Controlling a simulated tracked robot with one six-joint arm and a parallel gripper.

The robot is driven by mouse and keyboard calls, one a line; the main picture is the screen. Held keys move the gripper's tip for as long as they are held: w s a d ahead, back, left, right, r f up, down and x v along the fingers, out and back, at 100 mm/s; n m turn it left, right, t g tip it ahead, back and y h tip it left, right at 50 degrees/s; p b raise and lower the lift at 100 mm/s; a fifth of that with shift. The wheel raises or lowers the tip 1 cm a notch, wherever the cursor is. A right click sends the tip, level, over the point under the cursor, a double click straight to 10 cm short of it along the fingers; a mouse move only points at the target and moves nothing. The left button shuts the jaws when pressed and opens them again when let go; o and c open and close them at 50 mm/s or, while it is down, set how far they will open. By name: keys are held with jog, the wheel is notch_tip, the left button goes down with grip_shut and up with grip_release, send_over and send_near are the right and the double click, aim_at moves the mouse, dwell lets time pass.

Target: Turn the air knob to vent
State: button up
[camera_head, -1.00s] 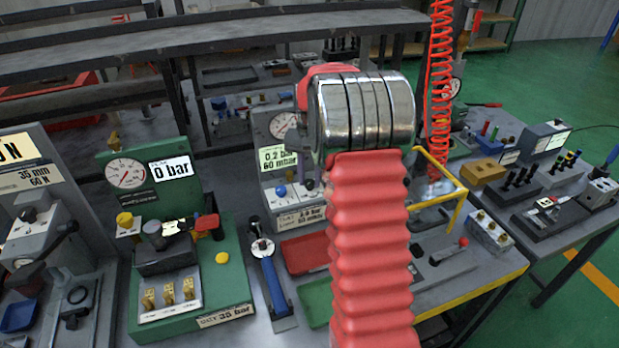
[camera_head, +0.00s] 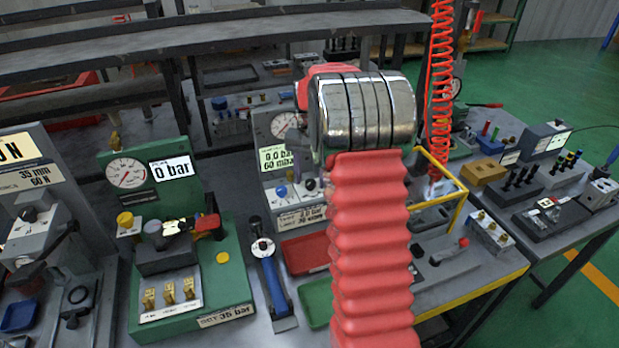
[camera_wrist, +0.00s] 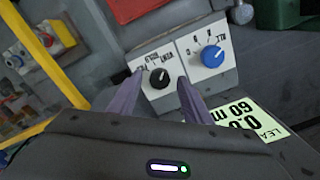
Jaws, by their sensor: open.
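The black air knob (camera_wrist: 159,78) sits on a pale panel of the leak tester in the wrist view, with small lettering around it that seems to include VENT. Its pale mark appears to point up toward that word. My gripper (camera_wrist: 160,82) is open, its two fingers on either side of the black knob in the picture; I cannot tell if they touch it. A blue knob (camera_wrist: 212,56) is on the panel to the right. In the head view the tester's display (camera_head: 274,157) reads 0.0 bar, 60 mbar; my arm hides the gripper there.
A green 0 bar rig (camera_head: 226,275) stands to the left, with a blue-handled tool (camera_head: 271,278) beside it. A red tray (camera_head: 303,252) and a green tray (camera_head: 318,302) lie in front of the tester. A yellow frame (camera_head: 458,205) stands to the right.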

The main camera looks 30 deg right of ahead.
aim_at(310, 180)
notch_tip(310, 180, up, 14)
jog(key=shift+f, duration=0.25)
dwell(0.3)
jog(key=shift+w, duration=0.1)
dwell(0.4)
notch_tip(310, 180, down, 4)
jog(key=s+a+n, duration=0.2)
jog(key=s, duration=0.1)
jog(key=s+a+r+n+t, duration=0.2)
jog(key=s+a+n, duration=0.1)
jog(key=s+a, duration=0.9)
jog(key=s+a+r+n+t, duration=0.2)
jog(key=s+a+n+t, duration=0.1)
jog(key=s+a, duration=0.9)
jog(key=shift+a+r+n+t, duration=0.15)
jog(key=shift+a+n+t, duration=0.15)
jog(key=shift+a+n, duration=0.35)
